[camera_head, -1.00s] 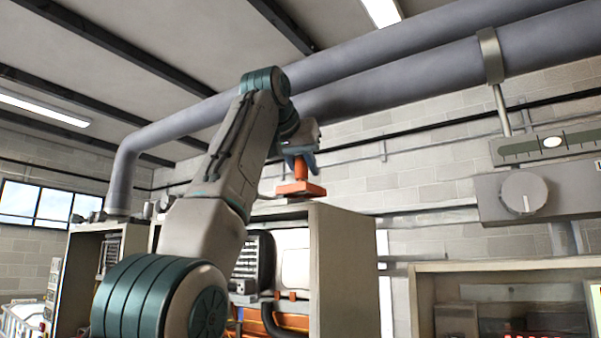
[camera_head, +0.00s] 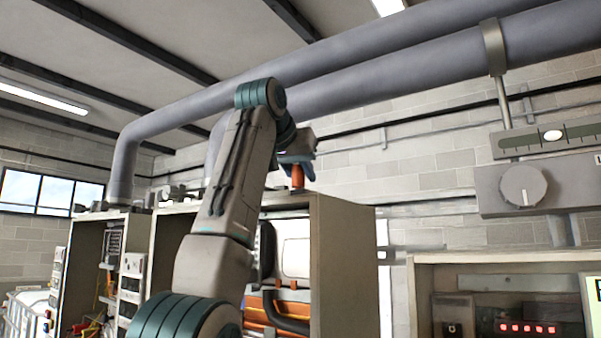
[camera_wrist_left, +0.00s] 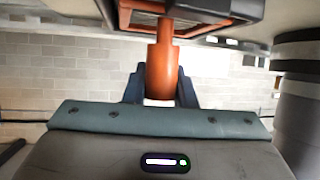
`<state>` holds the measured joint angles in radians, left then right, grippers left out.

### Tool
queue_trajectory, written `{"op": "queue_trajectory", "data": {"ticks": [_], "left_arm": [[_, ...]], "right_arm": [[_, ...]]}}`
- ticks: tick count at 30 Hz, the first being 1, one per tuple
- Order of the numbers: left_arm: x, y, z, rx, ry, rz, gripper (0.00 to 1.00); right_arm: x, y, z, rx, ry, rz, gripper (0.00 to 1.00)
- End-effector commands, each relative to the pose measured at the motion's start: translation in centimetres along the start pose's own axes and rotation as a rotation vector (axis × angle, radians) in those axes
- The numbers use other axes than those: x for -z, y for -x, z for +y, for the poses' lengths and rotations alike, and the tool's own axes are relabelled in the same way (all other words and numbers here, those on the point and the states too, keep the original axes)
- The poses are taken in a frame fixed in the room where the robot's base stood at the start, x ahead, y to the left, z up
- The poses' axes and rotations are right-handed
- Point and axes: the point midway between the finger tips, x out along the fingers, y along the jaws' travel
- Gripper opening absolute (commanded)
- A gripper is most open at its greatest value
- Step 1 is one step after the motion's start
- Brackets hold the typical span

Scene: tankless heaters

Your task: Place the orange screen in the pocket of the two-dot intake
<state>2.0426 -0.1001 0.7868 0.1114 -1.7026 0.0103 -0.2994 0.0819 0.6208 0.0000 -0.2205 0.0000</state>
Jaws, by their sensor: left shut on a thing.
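My left gripper (camera_head: 297,170) is shut on the orange screen (camera_head: 298,180) by its round stem, above the open-fronted cabinet (camera_head: 343,265). In the head view only the stem shows below the fingers, and the wider plate is hidden. In the left wrist view the orange stem (camera_wrist_left: 162,72) stands between the dark fingers. Beyond it, the orange square part lies against a dark box-like housing (camera_wrist_left: 215,10) at the top edge. I cannot tell whether it is inside the housing. No dots show that would mark the two-dot intake. My right gripper is not in view.
The cabinet's side panel stands right of the gripper. A grey control panel with a round knob (camera_head: 523,186) and a lower cabinet with red lights (camera_head: 527,328) are farther right. Large grey pipes (camera_head: 390,75) run overhead. A grey cylinder (camera_wrist_left: 297,100) stands right in the wrist view.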

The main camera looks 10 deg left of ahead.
Motion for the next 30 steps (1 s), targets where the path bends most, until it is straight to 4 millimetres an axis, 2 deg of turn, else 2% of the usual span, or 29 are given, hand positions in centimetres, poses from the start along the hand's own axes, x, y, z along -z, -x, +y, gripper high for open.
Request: {"op": "queue_trajectory", "data": {"ticks": [2,3,6,17,20,30], "left_arm": [[-0.3,-0.2,0.0,0.0,0.0,0.0,0.0],[-0.3,-0.1,0.0,0.0,0.0,0.0,0.28],[-0.2,-0.1,0.0,0.0,0.0,0.0,0.46],[0.3,0.2,0.0,0.0,0.0,0.001,0.46],[-0.1,1.4,0.0,0.001,0.0,0.004,0.46],[-0.2,8.6,0.0,0.0,0.0,0.004,0.46]], "right_arm": [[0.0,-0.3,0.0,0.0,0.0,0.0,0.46],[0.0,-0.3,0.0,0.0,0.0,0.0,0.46],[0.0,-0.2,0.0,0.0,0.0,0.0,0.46],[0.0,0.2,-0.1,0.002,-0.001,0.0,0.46],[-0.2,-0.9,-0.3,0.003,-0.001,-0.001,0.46],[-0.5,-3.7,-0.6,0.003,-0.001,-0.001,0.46]]}}
